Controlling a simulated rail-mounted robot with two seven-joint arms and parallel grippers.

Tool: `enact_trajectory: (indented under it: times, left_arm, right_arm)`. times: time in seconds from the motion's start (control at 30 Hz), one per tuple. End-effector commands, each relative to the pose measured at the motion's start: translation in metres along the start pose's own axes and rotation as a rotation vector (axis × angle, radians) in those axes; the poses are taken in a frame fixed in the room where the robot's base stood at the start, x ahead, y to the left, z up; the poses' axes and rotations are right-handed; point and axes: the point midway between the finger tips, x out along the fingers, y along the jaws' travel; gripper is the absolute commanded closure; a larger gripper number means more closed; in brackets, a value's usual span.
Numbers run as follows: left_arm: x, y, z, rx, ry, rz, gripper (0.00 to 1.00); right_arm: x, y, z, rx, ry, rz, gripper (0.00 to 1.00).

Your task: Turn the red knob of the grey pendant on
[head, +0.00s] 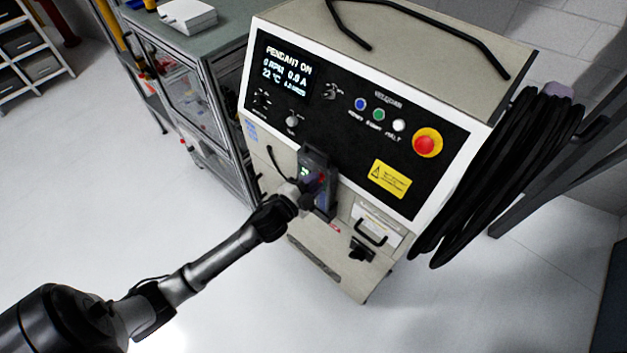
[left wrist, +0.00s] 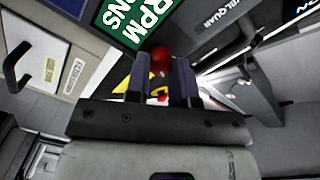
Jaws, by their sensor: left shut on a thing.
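The grey pendant (head: 319,160) hangs upright on the front of a beige cabinet, with a small green-lit screen. In the left wrist view its green screen (left wrist: 135,20) shows large white letters. The red knob (left wrist: 161,60) is between the two fingers of my left gripper (left wrist: 165,80), which is shut on it. In the head view my left gripper (head: 308,196) is at the pendant's face and hides part of it; only a bit of red shows there. I cannot tell the knob's turn angle. My right gripper is not in view.
The cabinet (head: 290,150) has a display (head: 284,72) reading "PENDANT ON", small buttons and a red emergency button (head: 427,143) on a yellow ring. Black cables (head: 500,170) hang at its right. A metal-framed bench (head: 200,100) stands at the left. The floor in front is clear.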

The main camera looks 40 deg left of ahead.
Motion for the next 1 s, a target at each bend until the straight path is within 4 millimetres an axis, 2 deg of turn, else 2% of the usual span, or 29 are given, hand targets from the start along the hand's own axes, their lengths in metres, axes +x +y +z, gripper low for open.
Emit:
enact_trajectory:
  times: [0.3,0.77,0.8,1.0]
  left_arm:
    - [0.0001,-0.0003,-0.0006,0.079,-0.002,0.000,1.00]
    - [0.0001,-0.0001,-0.0005,0.087,-0.002,0.000,1.00]
    - [0.0001,0.0000,-0.0005,0.087,-0.002,0.000,0.75]
    - [0.0001,0.0000,-0.0003,0.087,-0.003,0.000,0.55]
  right_arm:
    - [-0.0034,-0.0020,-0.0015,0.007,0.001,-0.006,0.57]
    - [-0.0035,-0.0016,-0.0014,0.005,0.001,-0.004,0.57]
    - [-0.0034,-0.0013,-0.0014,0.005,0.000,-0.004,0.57]
    - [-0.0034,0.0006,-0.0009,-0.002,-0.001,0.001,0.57]
